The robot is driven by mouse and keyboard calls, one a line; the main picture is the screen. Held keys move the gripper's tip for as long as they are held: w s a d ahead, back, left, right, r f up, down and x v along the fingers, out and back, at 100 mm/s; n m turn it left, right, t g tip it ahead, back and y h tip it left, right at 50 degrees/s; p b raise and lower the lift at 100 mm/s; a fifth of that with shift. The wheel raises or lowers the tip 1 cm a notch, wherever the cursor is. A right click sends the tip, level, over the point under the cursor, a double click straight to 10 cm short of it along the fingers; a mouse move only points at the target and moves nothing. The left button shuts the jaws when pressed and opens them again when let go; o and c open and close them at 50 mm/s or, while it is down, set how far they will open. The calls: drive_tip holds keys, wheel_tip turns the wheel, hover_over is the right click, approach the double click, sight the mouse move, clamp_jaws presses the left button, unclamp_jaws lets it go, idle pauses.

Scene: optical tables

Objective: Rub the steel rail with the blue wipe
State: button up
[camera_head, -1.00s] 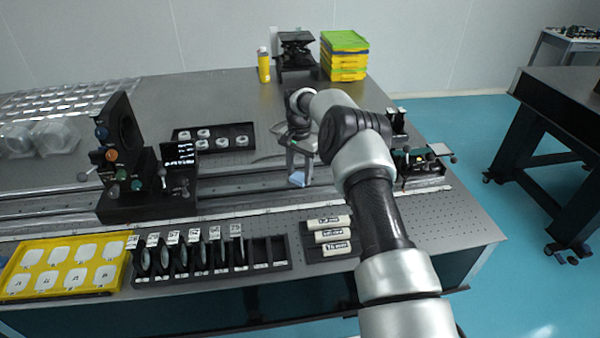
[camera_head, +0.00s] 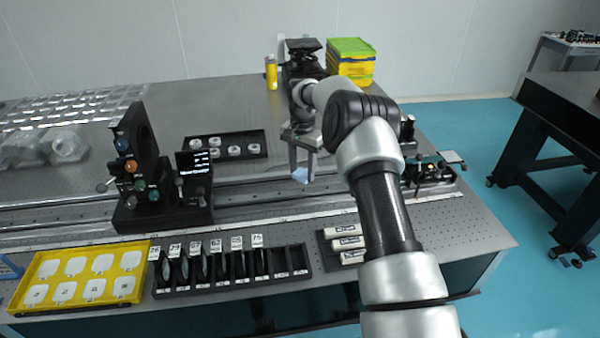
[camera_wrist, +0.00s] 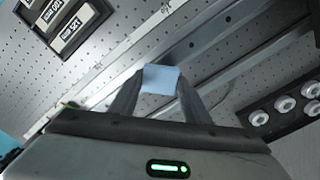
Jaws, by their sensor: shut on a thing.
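The blue wipe (camera_head: 300,174) is pinched between the fingertips of my gripper (camera_head: 303,162). In the wrist view the wipe (camera_wrist: 160,79) shows as a small light-blue patch between the two dark fingers. The steel rail (camera_head: 260,207) runs left to right along the optical table. My gripper points down over the middle part of the rail, right of the black mount. The wipe appears at or just above the rail; I cannot tell whether it touches.
A black mount with coloured knobs (camera_head: 135,180) stands on the rail to the left, and another device (camera_head: 432,172) to the right. A tray of white rings (camera_head: 227,146) lies behind. A lens rack (camera_head: 230,270), yellow tray (camera_head: 80,276) and labelled white blocks (camera_head: 346,243) are in front.

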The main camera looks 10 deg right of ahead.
drive_tip(key=shift+r+p, duration=0.45)
drive_tip(key=shift+r, duration=0.85)
